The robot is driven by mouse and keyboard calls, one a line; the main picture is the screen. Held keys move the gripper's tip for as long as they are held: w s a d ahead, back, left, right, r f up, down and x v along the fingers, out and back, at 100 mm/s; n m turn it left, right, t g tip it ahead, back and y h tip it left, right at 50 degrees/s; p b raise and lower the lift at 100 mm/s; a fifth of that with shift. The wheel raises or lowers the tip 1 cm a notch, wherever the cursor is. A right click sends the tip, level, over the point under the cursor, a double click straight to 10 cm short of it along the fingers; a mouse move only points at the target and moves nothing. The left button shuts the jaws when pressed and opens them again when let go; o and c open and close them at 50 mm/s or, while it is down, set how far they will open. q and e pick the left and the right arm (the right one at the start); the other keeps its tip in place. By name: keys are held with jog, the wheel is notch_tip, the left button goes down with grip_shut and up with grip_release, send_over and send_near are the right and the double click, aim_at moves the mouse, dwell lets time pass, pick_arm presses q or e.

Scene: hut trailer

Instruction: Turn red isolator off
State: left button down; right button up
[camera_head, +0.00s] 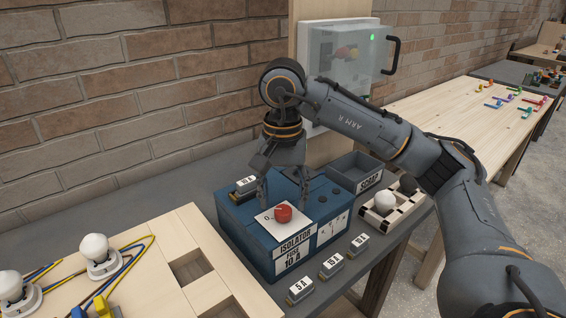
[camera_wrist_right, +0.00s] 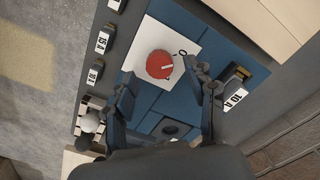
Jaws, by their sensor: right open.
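The red isolator knob (camera_head: 283,214) sits on a white plate (camera_head: 266,221) on top of the blue isolator box (camera_head: 262,249). A "0" mark shows left of the knob in the head view. In the right wrist view the red knob (camera_wrist_right: 159,64) has a pale line on its face, running toward its right edge. My right gripper (camera_head: 284,186) points down over the box, its fingers apart. In the wrist view the right gripper's fingertips (camera_wrist_right: 162,80) lie to either side of the knob; contact cannot be told. My left gripper is out of view.
A fuse (camera_head: 246,186) lies on the box's back left. Several labelled fuses (camera_head: 331,265) stand along the bench front. A wired board (camera_head: 150,262) lies at left.

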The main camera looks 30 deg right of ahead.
aim_at(283, 209)
notch_tip(283, 209, up, 10)
dwell(0.5)
jog(key=shift+f, duration=0.1)
dwell(0.4)
